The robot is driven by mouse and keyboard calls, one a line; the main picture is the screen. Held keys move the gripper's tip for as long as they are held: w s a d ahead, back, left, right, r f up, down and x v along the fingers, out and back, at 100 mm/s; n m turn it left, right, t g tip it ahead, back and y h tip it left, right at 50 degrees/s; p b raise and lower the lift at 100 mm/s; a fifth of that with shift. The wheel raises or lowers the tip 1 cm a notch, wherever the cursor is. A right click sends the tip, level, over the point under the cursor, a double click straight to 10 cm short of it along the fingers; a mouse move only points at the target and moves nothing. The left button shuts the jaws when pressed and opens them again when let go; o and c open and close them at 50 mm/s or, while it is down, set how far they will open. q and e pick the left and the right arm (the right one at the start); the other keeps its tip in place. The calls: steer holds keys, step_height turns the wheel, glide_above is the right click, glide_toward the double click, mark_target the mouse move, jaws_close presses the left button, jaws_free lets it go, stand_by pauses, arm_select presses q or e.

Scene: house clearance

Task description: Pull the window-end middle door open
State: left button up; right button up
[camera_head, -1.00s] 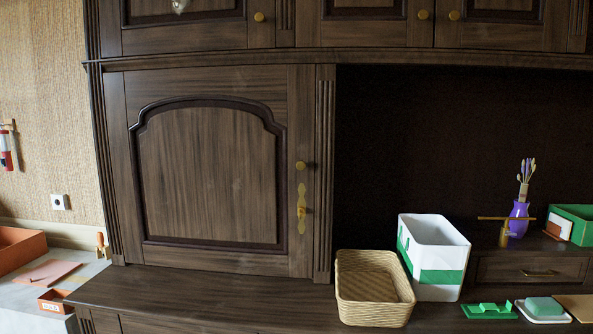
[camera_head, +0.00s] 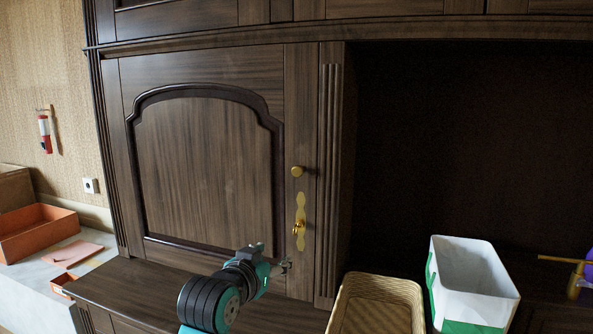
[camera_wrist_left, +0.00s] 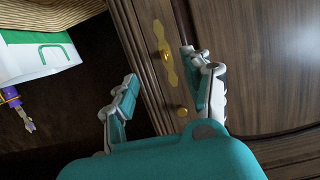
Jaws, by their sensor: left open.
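The dark wooden middle door (camera_head: 205,160) with an arched panel is shut in its frame. A round brass knob (camera_head: 297,171) sits at its right edge, above a brass lock plate (camera_head: 300,212) with what looks like a key in it. My left gripper (camera_head: 284,266) is below the lock plate, low in front of the door's right edge, apart from the knob. In the left wrist view my left gripper (camera_wrist_left: 160,78) is open and empty. The knob (camera_wrist_left: 182,112) and the lock plate (camera_wrist_left: 166,55) show between and beyond its fingers. My right gripper is not in view.
A wicker basket (camera_head: 378,308) and a white and green bin (camera_head: 468,280) stand on the ledge to the right of the door. The ledge (camera_head: 130,285) under the door is bare at left. An orange box (camera_head: 35,232) is on a pale surface further left.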

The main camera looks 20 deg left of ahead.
mark_target(297, 171)
arm_select(q)
step_height(297, 171, up, 14)
steer(key=t, duration=0.3)
steer(key=w+p, duration=0.4)
steer(key=w, duration=1.3)
steer(key=shift+w+d+f, duration=0.1)
steer(key=shift+w+d, duration=0.05)
steer(key=shift+w, duration=0.15)
jaws_close()
